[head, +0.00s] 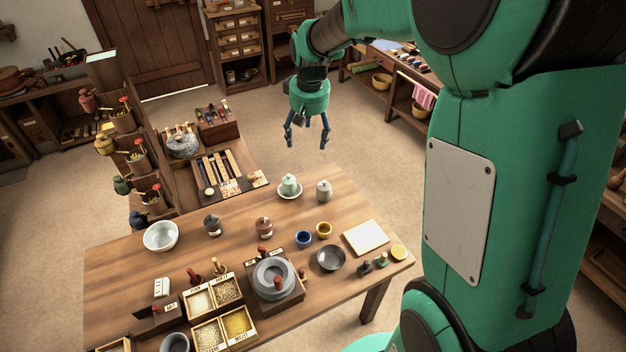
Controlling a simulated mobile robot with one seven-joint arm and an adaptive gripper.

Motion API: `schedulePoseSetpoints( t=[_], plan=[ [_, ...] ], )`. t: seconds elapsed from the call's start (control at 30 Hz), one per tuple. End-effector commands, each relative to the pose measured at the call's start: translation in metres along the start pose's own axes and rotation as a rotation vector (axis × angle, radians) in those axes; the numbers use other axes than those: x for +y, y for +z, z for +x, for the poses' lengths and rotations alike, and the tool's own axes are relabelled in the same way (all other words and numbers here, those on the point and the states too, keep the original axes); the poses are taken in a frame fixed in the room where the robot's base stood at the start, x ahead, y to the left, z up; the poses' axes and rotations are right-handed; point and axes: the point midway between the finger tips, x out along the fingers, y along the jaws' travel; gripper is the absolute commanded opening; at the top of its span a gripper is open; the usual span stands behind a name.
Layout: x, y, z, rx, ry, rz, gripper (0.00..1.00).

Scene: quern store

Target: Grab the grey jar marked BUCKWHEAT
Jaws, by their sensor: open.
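My gripper (308,142) hangs open and empty, fingers pointing down, in the air beyond the table's far edge. A grey lidded jar (323,191) stands upright at the far right part of the wooden table (180,265), just right of a pale green jar (290,185) on a white saucer. A darker grey jar (212,225) stands further left, right of a white bowl. A brown jar (264,227) with a pale label stands between them and nearer. No lettering on these jars is legible, so I cannot tell which is marked BUCKWHEAT.
A tiered rack (150,160) rises at left.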

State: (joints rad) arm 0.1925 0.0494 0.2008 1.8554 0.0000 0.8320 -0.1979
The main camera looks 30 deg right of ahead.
Motion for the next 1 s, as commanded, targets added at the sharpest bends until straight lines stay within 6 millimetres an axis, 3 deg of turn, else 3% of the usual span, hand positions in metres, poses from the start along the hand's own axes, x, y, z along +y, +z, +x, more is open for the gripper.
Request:
schedulePoseSetpoints(
  t=[0.2, 0.5, 0.8, 1.0],
  plan=[
    [0.028, -0.031, 0.057, -0.047, -0.005, 0.001, 0.72],
    [0.065, -0.059, 0.141, -0.106, -0.014, 0.0, 0.72],
    [0.101, -0.07, 0.235, -0.164, -0.029, -0.001, 0.72],
    [0.118, -0.07, 0.283, -0.189, -0.037, -0.002, 0.72]
  ],
)
